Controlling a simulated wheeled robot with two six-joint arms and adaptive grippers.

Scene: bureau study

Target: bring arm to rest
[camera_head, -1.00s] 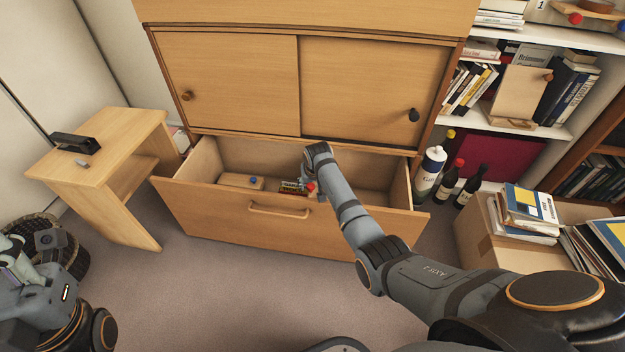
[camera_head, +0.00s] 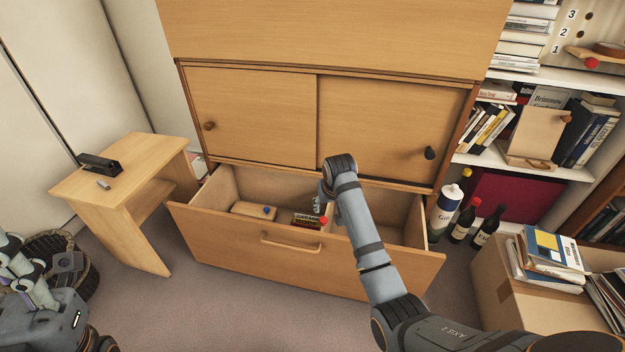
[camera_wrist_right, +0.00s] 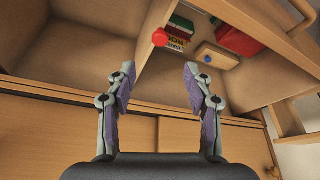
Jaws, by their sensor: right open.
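My right arm reaches from the lower right to the open bottom drawer (camera_head: 350,268) of the wooden cabinet. The right gripper (camera_head: 320,205) is at the drawer's opening, partly hidden by my own wrist in the head view. In the right wrist view the right gripper (camera_wrist_right: 158,85) is open with nothing between its fingers. Beyond its fingertips show a red knob (camera_wrist_right: 160,37), small boxes (camera_wrist_right: 180,33) and a wooden block with a blue knob (camera_wrist_right: 216,56). My left arm shows at the lower left of the head view; its gripper's jaws cannot be made out.
A small wooden side table (camera_head: 120,175) with a black object (camera_head: 99,163) stands left of the drawer. Bottles (camera_head: 463,222) stand to the right, near a cardboard box (camera_head: 520,290) with books. Carpet (camera_head: 225,310) in front is clear.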

